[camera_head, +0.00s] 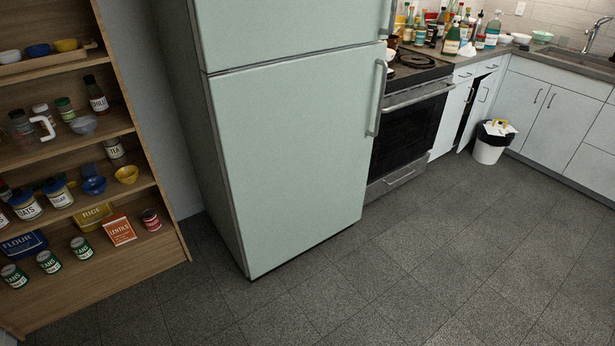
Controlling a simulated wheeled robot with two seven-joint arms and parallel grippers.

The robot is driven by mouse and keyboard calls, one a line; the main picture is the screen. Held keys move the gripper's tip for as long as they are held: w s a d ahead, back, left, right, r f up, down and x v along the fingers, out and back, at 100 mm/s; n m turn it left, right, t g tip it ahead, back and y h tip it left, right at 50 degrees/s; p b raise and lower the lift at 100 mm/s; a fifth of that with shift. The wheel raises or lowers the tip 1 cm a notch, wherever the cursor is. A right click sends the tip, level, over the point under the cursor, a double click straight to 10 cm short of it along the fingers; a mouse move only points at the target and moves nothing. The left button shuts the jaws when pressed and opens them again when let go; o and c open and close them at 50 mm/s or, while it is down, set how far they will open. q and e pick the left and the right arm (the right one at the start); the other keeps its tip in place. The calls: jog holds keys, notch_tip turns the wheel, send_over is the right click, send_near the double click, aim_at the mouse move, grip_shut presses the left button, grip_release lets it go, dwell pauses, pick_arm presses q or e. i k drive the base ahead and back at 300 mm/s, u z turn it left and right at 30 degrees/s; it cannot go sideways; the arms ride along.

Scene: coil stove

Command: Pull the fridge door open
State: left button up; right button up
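The pale green fridge stands in the middle of the head view, with a small upper door (285,25) and a tall lower door (290,160). Both doors look shut. The lower door has a long vertical handle (377,98) on its right edge. The end of the upper door's handle (387,18) shows at the top of the picture. Neither of my grippers is in view, and nothing touches the fridge handles.
A wooden shelf (150,258) with cans, jars and bowls stands left of the fridge. A stove (408,125) stands right of it, then cabinets and a white bin (490,145). The grey tiled floor (400,270) in front is clear.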

aim_at(294, 136)
jog(key=z, duration=0.4)
jog(key=i, duration=2.35)
jog(key=u, duration=0.6)
jog(key=i, duration=0.25)
jog(key=u, duration=0.2)
